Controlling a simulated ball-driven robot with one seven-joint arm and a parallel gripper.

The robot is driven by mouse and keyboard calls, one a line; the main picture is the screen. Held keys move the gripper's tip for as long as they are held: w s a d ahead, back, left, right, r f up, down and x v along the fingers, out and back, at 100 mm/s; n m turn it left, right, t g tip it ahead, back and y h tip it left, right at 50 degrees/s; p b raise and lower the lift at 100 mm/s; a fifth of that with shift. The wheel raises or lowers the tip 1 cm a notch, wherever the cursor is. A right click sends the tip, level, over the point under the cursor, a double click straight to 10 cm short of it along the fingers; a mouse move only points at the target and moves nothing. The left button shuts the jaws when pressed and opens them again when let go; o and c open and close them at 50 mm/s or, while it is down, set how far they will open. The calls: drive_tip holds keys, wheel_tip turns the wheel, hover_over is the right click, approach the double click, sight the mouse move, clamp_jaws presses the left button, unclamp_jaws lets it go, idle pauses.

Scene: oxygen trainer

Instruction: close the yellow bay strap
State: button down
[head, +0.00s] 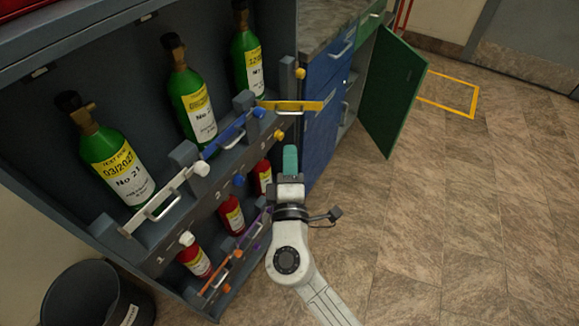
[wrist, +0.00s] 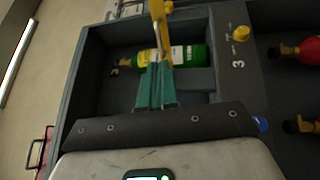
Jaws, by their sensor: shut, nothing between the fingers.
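The yellow strap (head: 292,106) is a flat bar with a handle, at the upper bay on the right of the rack. Its left end is at a grey post (head: 245,101). My gripper (head: 290,160), with teal fingers, is shut and empty, below the strap in the head view. In the wrist view the strap (wrist: 160,22) shows just beyond my fingertips (wrist: 155,85); I cannot tell whether they touch.
The white strap (head: 160,205) and blue strap (head: 228,137) lie across the neighbouring upper bays. Red bottles (head: 232,214) stand in the lower row. An open green door (head: 392,92) juts out at the right, beside blue drawers (head: 322,100). Floor at the right is clear.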

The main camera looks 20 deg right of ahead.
sight(302, 108)
drive_tip(key=p+x, duration=0.1)
drive_tip(key=x, duration=0.7)
drive_tip(key=shift+w+d+f, duration=0.1)
drive_tip(key=shift+w+d, duration=0.1)
